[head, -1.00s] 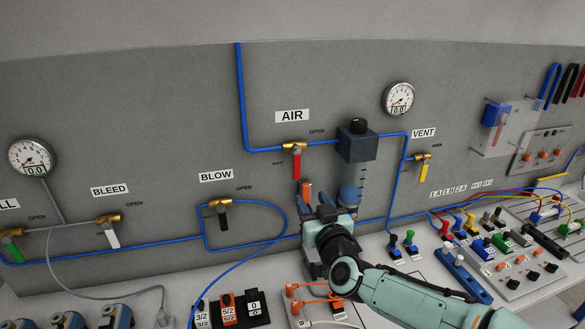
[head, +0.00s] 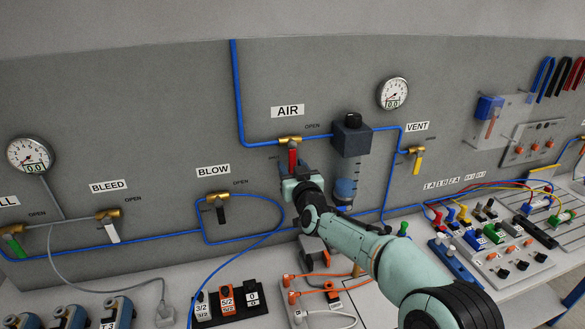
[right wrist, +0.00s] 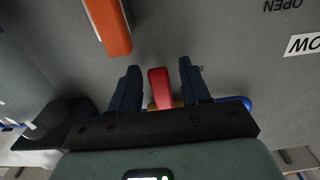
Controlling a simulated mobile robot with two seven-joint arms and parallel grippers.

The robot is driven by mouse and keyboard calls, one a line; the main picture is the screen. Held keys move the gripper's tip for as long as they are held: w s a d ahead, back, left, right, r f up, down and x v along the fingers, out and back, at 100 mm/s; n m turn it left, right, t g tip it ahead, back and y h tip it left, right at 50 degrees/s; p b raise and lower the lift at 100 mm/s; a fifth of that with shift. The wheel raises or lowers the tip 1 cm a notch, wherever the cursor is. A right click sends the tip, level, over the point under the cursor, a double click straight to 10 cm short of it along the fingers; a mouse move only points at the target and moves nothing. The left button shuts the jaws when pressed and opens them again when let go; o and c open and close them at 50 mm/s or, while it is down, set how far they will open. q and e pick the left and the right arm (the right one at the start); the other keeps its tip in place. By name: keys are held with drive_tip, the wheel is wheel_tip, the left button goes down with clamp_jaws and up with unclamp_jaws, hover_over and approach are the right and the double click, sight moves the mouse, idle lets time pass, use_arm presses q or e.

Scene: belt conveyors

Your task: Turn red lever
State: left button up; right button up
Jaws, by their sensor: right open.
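The red lever (head: 293,158) hangs down from the brass valve (head: 290,140) under the AIR label on the grey panel. In the right wrist view the red lever (right wrist: 160,88) lies between the two dark fingers of my right gripper (right wrist: 158,66). The fingers are open, with a gap on both sides of the lever. My left gripper is not in view.
An orange part (right wrist: 108,27) is near the fingers in the wrist view. A dark regulator with a clear bowl (head: 352,140) is right of the lever. Blue tubing (head: 239,95) runs along the panel. The yellow VENT lever (head: 418,163) is farther right.

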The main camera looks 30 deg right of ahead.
clamp_jaws()
